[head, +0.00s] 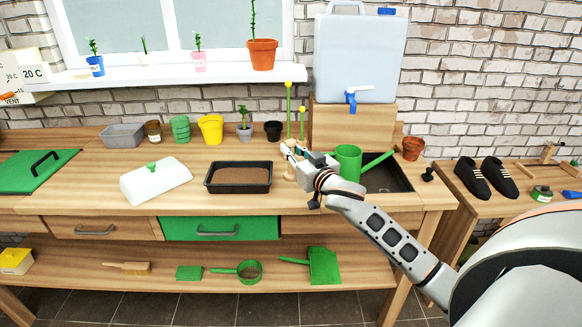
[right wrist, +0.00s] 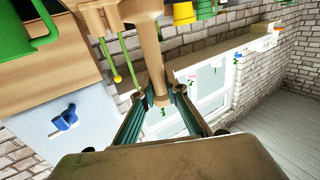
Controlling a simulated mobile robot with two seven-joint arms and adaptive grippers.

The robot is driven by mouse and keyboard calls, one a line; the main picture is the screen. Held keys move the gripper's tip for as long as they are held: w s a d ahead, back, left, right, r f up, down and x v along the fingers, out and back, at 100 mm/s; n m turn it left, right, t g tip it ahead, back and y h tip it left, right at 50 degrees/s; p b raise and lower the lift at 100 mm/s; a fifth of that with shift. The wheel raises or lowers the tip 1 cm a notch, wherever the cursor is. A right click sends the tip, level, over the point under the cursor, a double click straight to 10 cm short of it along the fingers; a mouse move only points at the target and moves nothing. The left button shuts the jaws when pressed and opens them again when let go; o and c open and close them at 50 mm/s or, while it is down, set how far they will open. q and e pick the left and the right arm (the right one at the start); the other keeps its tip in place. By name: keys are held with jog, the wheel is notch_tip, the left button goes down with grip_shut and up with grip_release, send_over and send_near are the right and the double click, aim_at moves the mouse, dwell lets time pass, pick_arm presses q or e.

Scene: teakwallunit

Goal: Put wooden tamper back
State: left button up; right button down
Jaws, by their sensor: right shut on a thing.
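The wooden tamper (right wrist: 148,45) is a tan piece with a round handle, seen large in the right wrist view. My right gripper (right wrist: 160,94) is shut on its handle, with a finger on each side. In the head view my right gripper (head: 294,154) is over the workbench, just right of the black soil tray (head: 240,189). A small tan part of the tamper (head: 290,173) shows below the gripper. Whether the tamper touches the bench is hard to tell. My left gripper is not in view.
A green watering can (head: 348,158) and dark sink (head: 385,180) lie close right of the gripper. Pots (head: 210,129) line the back, and a water tank (head: 359,55) stands on a wooden box (head: 352,122).

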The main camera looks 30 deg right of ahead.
aim_at(291, 174)
jog(key=shift+f+b, duration=0.5)
jog(key=shift+f, duration=1.85)
jog(key=shift+f, duration=0.15)
jog(key=c, duration=2)
grip_release()
